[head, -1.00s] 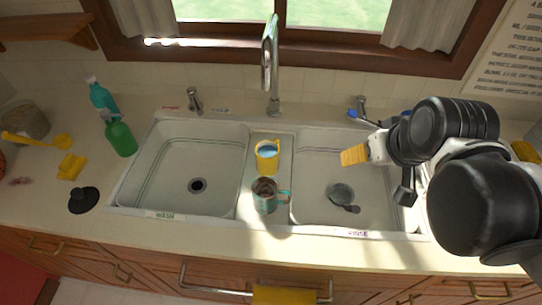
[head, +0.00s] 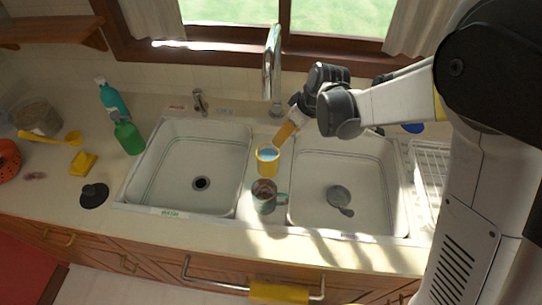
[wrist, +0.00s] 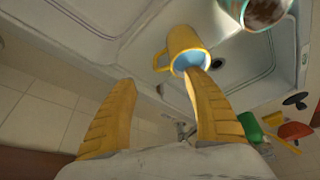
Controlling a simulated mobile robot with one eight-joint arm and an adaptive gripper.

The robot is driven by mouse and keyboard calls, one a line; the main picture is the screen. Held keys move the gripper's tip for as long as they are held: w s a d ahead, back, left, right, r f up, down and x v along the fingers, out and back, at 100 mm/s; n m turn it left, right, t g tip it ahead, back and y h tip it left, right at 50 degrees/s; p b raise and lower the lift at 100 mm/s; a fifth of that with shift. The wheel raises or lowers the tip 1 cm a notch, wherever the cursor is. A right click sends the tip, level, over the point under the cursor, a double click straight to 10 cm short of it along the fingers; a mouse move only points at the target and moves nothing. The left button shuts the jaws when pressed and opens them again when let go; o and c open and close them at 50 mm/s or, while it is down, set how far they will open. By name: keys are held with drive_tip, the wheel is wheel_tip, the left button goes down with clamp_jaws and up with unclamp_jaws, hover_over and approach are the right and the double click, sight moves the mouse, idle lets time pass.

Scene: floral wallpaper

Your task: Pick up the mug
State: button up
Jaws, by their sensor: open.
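A yellow mug with a pale blue inside (head: 267,163) stands on the divider between the two sinks, towards the back. A teal mug with a brown inside (head: 264,197) stands in front of it, its handle to the right. My gripper (head: 284,134) is above and just behind right of the yellow mug. In the wrist view my gripper (wrist: 165,90) is open with two yellow ribbed fingers. The yellow mug (wrist: 187,45) shows beyond the right fingertip, which overlaps its rim; I cannot tell if they touch. The teal mug (wrist: 256,10) is cut off at the top edge.
The left sink (head: 175,175) is empty. The right sink (head: 372,205) holds a dark ladle-like item (head: 340,198). A tall faucet (head: 271,65) stands close behind the yellow mug. Green (head: 128,136) and teal (head: 113,99) bottles stand at left.

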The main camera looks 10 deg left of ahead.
sight(268, 155)
drive_tip(key=x, duration=0.3)
drive_tip(key=b+x, duration=0.1)
drive_tip(key=x, duration=0.1)
drive_tip(key=b+x, duration=0.1)
drive_tip(key=x, duration=0.2)
drive_tip(key=shift+a+f, duration=0.2)
drive_tip(key=shift+a, duration=0.3)
drive_tip(key=shift+r, duration=0.1)
drive_tip(key=shift+c, duration=0.2)
clamp_jaws()
